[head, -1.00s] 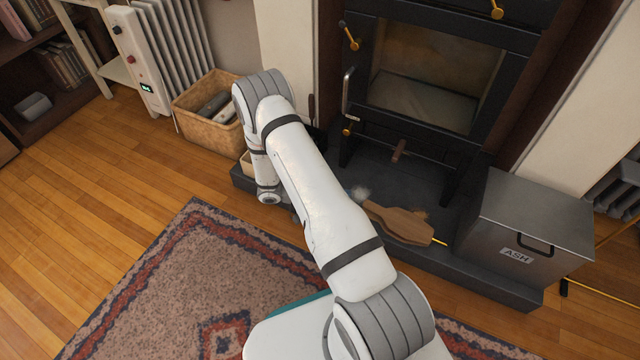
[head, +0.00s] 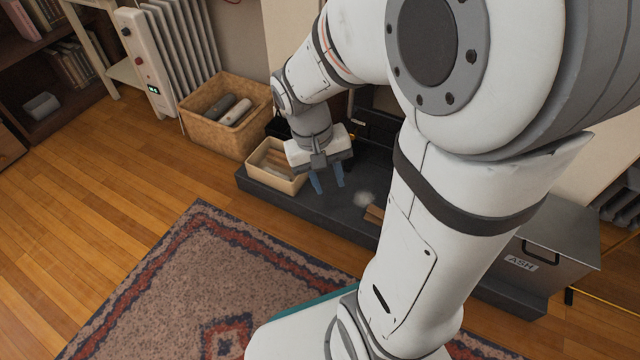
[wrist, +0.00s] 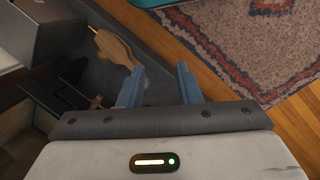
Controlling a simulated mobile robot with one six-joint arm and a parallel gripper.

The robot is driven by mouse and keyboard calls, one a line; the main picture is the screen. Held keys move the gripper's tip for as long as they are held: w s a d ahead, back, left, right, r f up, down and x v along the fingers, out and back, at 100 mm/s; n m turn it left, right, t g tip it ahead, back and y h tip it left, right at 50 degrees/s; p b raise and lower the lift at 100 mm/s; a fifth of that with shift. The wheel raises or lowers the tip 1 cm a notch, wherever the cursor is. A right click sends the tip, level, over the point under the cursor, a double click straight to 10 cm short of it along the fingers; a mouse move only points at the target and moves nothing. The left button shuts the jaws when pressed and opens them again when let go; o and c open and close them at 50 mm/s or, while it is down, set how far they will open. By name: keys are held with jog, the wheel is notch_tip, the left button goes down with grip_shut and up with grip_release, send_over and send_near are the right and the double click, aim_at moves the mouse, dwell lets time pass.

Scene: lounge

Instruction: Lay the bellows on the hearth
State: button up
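The bellows (wrist: 116,47), flat, brown and wooden with a yellow tip, lie on the dark stone hearth (head: 335,208) in front of the stove. In the head view my arm hides most of the bellows, and only a small brown piece (head: 373,213) shows. My gripper (head: 327,183) points down over the left part of the hearth. It is open, with nothing between its two blue-grey fingers. In the wrist view the bellows lie beyond and to the left of my gripper (wrist: 160,70), the handle end nearest the left finger.
A small box of wood pieces (head: 273,181) stands at the hearth's left end, close to my gripper. The metal ash box (head: 560,240) stands at the right end. A patterned rug (head: 190,270) lies in front.

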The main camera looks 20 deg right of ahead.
jog(key=s+a+r+n+t+y, duration=0.1)
jog(key=s+a+r+t+y, duration=0.1)
jog(key=s+a+r, duration=0.1)
jog(key=shift+s+r+t, duration=0.3)
jog(key=shift+s+t, duration=0.1)
jog(key=shift+s, duration=0.1)
